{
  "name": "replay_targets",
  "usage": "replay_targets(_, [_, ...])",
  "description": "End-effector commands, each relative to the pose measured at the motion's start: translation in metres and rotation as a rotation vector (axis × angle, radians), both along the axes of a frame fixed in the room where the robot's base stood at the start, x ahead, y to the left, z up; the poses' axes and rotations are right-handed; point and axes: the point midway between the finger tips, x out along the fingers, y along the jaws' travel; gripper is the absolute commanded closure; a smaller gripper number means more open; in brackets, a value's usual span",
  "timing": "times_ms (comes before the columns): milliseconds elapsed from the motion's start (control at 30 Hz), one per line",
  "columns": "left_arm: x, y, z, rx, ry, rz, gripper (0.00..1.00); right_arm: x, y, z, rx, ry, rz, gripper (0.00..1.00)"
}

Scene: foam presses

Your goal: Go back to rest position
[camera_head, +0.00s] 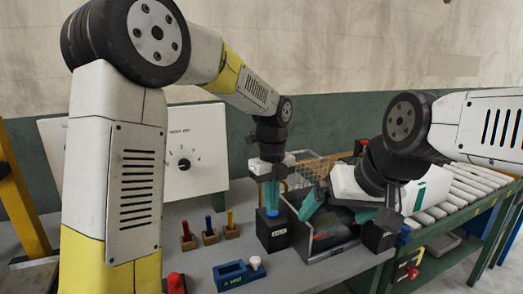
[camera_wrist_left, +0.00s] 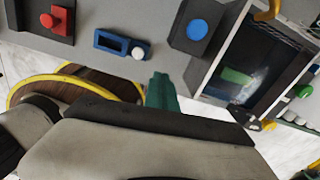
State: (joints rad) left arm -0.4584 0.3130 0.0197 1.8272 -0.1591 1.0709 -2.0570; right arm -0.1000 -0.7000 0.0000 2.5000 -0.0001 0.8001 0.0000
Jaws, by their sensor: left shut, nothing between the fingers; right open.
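My left gripper (camera_head: 272,209) has its teal fingers together with nothing between them, pointing down. In the head view it overlaps the blue button (camera_head: 272,213) on a black box (camera_head: 273,236). In the left wrist view the shut fingers (camera_wrist_left: 161,77) show apart from that blue button (camera_wrist_left: 197,30). My right gripper (camera_head: 349,212) is open, with its two teal fingers spread wide over the dark-lined bin (camera_head: 333,245). I cannot tell whether it touches anything. Part of it is hidden behind its own wrist.
A blue block with a white knob (camera_head: 235,274) and a red button (camera_head: 176,282) sit on the grey table (camera_head: 205,268). Three small coloured pegs (camera_head: 209,231) stand behind. A white dial panel (camera_head: 190,150) is at the back. A roller conveyor (camera_head: 455,195) lies at right.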

Motion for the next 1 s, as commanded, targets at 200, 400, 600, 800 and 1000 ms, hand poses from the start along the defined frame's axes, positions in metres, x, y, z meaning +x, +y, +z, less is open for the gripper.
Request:
replay_targets(200, [-0.007, 0.015, 0.014, -0.026, -0.024, 0.152, 1.0, 0.0, 0.0, 0.0, 0.0, 0.0, 0.0, 0.0])
replay_targets(400, [-0.021, 0.041, 0.035, -0.08, -0.058, 0.427, 1.0, 0.0, 0.0, 0.0, 0.0, 0.0, 0.0, 0.0])
replay_targets(600, [-0.048, 0.077, 0.06, -0.176, -0.093, 0.844, 1.0, 0.0, 0.0, 0.0, 0.0, 0.0, 0.0, 0.0])
replay_targets(800, [-0.098, 0.126, 0.084, -0.372, -0.101, 1.506, 1.0, 0.0, 0.0, 0.0, 0.0, 0.0, 0.0, 0.0])
replay_targets(1000, [-0.146, 0.157, 0.088, -0.6, -0.034, 2.106, 1.0, 0.0, 0.0, 0.0, 0.0, 0.0, 0.0, 0.0])
